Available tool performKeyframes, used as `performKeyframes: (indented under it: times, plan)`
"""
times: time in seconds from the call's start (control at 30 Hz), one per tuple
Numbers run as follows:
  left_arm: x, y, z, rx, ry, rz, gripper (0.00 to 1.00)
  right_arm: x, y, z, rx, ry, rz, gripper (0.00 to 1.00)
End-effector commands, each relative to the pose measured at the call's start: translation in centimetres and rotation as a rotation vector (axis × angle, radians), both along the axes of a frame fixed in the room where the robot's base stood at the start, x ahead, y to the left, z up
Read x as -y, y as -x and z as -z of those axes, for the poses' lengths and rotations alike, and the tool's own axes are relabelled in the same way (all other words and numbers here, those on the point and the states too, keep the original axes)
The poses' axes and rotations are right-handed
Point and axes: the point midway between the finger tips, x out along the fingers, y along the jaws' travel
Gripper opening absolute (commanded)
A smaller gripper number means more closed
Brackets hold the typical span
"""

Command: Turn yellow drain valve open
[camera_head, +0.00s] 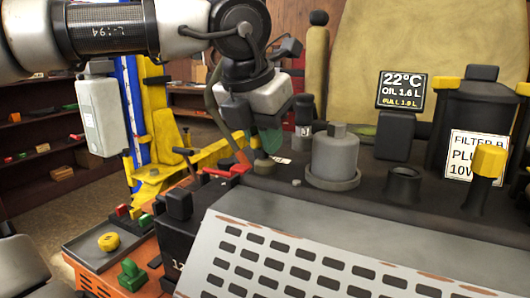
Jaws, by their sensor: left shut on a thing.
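My left gripper (268,128) reaches down from the upper left, over the far left part of the dark engine deck. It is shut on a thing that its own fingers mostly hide. A dark green part (268,144) shows just below the fingers, and I cannot tell whether it belongs to the held thing. I cannot make out with certainty which yellow part is the drain valve. A yellow-topped post (488,161) stands upright at the right, well apart from the gripper. My right gripper is not in view.
A grey cylinder (335,155) stands on the deck just right of the gripper. A perforated grey cover (330,262) fills the front. A tray (90,251) with a yellow ring (108,241) is at lower left. Display signs (402,90) stand at the right.

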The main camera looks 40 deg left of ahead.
Motion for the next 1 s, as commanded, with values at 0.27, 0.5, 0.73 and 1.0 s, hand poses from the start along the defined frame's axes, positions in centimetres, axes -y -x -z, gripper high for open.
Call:
performKeyframes:
  times: [0.27, 0.5, 0.73, 1.0]
  plan:
    - [0.0, -0.1, 0.0, 0.005, -0.002, -0.128, 0.00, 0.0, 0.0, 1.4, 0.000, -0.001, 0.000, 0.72]
    - [0.0, 0.0, -0.2, 0.004, 0.000, -0.169, 0.00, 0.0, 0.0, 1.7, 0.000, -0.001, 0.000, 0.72]
    - [0.0, 0.0, -0.2, 0.004, 0.001, -0.175, 0.00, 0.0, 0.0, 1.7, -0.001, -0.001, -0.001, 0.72]
    - [0.0, 0.0, -0.2, 0.003, 0.001, -0.174, 0.29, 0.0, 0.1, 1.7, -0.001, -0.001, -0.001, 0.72]
